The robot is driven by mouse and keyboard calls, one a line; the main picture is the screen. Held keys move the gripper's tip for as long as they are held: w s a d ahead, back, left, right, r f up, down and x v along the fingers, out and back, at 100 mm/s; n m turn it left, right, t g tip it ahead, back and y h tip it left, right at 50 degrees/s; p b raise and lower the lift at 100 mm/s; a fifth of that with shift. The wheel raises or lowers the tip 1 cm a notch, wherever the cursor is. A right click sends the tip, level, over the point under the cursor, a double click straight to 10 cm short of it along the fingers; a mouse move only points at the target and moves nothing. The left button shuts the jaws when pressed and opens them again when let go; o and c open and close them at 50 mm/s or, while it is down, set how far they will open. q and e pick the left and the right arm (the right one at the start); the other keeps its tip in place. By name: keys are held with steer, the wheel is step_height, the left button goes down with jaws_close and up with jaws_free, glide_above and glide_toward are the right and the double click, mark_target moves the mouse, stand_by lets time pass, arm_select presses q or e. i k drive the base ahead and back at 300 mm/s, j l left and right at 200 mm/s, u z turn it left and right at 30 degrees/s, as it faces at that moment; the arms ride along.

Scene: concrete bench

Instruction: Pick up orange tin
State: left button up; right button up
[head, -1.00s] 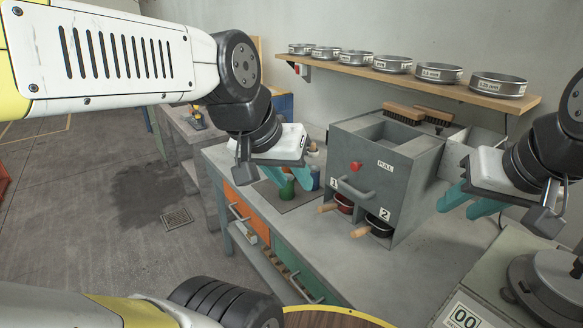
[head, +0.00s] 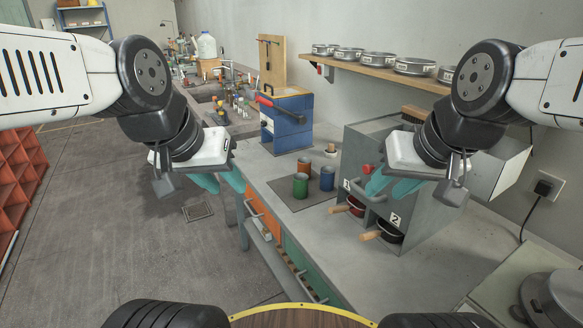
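The orange tin (head: 304,166), brownish-orange in this light, stands upright on a dark grey mat (head: 284,198) on the bench, behind a green tin (head: 300,186) and to the left of a blue tin (head: 327,178). My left gripper (head: 221,183) is open and empty, left of the mat and apart from the tins. My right gripper (head: 391,188) is open and empty, in front of the grey box with the handle, to the right of the tins.
The grey box (head: 428,218) with two wooden-handled pans stands right of the mat. A blue box (head: 290,125) with a red handle stands behind the tins. A shelf (head: 388,76) of sieves runs along the wall. The bench front is clear.

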mark_target(304, 169)
steer(key=i+j+u, duration=0.65)
steer(key=i+u, duration=0.3)
steer(key=i+j+u, duration=0.1)
steer(key=i+u, duration=0.15)
steer(key=i, duration=0.95)
steer(key=i+j+z, duration=0.1)
steer(key=i+z, duration=0.4)
steer(key=i+j+z, duration=0.25)
steer(key=z, duration=0.2)
steer(key=i+j+z, duration=0.2)
steer(key=z, duration=0.2)
steer(key=i+j+z, duration=0.15)
steer(key=z, duration=0.3)
steer(key=i+j+z, duration=0.1)
steer(key=j+z, duration=0.3)
steer(key=i+j+z, duration=0.1)
steer(key=j+z, duration=0.75)
steer(key=i+z, duration=0.2)
steer(key=i+l, duration=0.1)
steer(key=i, duration=0.15)
